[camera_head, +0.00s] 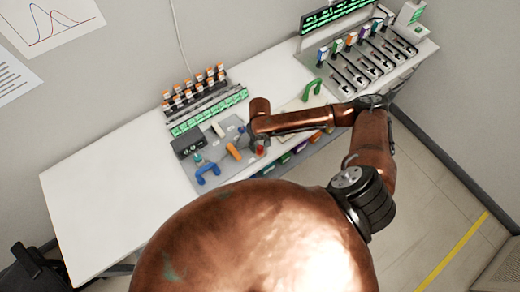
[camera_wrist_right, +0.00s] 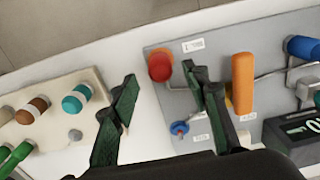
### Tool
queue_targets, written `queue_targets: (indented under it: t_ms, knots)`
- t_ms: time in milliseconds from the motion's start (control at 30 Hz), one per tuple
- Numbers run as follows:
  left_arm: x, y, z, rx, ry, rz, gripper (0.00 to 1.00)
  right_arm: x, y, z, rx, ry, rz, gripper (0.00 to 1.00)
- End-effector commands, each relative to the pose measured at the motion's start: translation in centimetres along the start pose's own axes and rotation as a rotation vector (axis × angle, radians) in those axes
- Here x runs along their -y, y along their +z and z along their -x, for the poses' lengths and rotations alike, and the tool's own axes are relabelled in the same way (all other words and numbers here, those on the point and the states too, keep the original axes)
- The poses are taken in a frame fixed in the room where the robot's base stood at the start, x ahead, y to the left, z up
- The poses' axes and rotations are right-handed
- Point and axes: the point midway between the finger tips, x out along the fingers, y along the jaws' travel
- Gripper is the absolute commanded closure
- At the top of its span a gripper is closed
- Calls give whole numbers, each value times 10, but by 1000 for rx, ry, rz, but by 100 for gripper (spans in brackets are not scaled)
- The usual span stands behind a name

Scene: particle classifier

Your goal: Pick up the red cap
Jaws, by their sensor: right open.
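The red cap (camera_wrist_right: 160,67) is a round red knob at the edge of the grey panel (camera_wrist_right: 205,47). In the head view the red cap (camera_head: 261,150) shows small beside my right gripper (camera_head: 254,141). In the right wrist view my right gripper (camera_wrist_right: 159,77) has its two dark green fingers apart, with nothing held between them. The red cap appears between the fingertips, closer to the right finger, and apart from both as far as I can tell. My left gripper is in neither view.
An orange handle (camera_wrist_right: 242,83) stands right of the right finger, and a small blue knob (camera_wrist_right: 180,128) lies below the cap. A beige board (camera_wrist_right: 62,104) with teal and brown caps is at the left. A dark box (camera_head: 188,146) and blue handle (camera_head: 207,173) are nearby.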

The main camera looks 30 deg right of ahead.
Motion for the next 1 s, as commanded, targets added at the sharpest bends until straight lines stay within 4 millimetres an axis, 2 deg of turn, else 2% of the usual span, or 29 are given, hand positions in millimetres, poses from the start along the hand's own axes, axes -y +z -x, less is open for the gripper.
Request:
queue_targets:
  t_ms: [233, 533, 1000]
  knots:
    - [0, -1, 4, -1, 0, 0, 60, 1, 3, -35, 2, -1, 0, 57]
    - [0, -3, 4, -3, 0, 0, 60, 1, 3, -40, 0, -1, 2, 57]
    - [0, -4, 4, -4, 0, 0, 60, 1, 3, -40, 0, -1, 2, 89]
